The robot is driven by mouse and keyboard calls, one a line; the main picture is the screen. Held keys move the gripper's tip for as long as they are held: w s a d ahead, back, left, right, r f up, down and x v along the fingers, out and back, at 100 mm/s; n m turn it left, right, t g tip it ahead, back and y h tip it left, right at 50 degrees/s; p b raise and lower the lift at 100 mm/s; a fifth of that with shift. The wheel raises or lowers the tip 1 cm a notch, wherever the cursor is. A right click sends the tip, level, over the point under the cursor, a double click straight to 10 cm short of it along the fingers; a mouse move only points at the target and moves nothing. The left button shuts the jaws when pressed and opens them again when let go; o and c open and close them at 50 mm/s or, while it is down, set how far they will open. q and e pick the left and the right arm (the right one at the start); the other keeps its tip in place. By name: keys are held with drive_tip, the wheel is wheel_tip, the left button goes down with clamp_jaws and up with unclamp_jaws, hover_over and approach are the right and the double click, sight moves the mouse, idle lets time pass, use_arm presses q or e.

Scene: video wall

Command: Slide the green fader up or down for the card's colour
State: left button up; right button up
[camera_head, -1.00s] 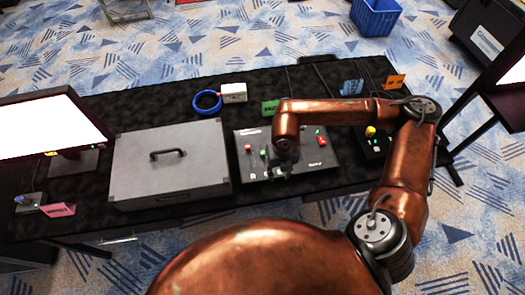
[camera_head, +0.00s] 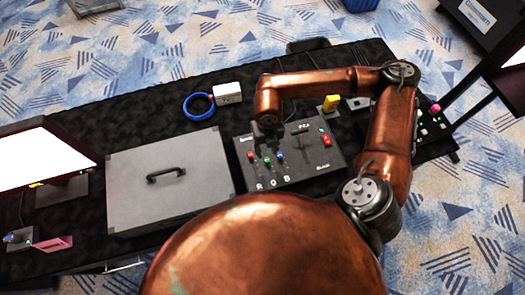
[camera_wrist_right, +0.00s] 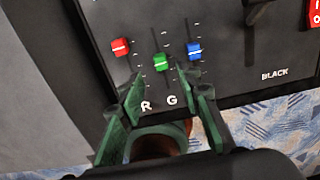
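The dark fader panel (camera_head: 312,176) lies on the black table, with red (camera_head: 250,157), green (camera_head: 266,160) and blue (camera_head: 281,158) faders above letters. In the right wrist view the green fader (camera_wrist_right: 161,63) sits lower in its slot than the red (camera_wrist_right: 120,46) and blue (camera_wrist_right: 194,50) ones. My right gripper (camera_wrist_right: 160,85) is open, its fingers apart on either side of the green fader's line, with no clear contact. In the head view its fingers are hard to make out against the panel. A pink folded card (camera_head: 52,243) stands at far left. My left gripper is out of view.
A grey case (camera_head: 170,205) with a handle lies left of the panel. A blue cable ring (camera_head: 198,106) and a white box (camera_head: 228,93) are behind it. A yellow object (camera_head: 331,102) stands behind the panel; a console (camera_head: 432,128) with a pink knob is right.

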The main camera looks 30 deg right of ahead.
sight(267, 160)
wheel_tip(267, 160, down, 6)
drive_tip(key=shift+s+f, duration=0.1)
drive_tip(key=shift+f, duration=0.45)
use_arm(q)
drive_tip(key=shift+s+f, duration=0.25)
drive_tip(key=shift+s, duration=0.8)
use_arm(e)
clamp_jaws()
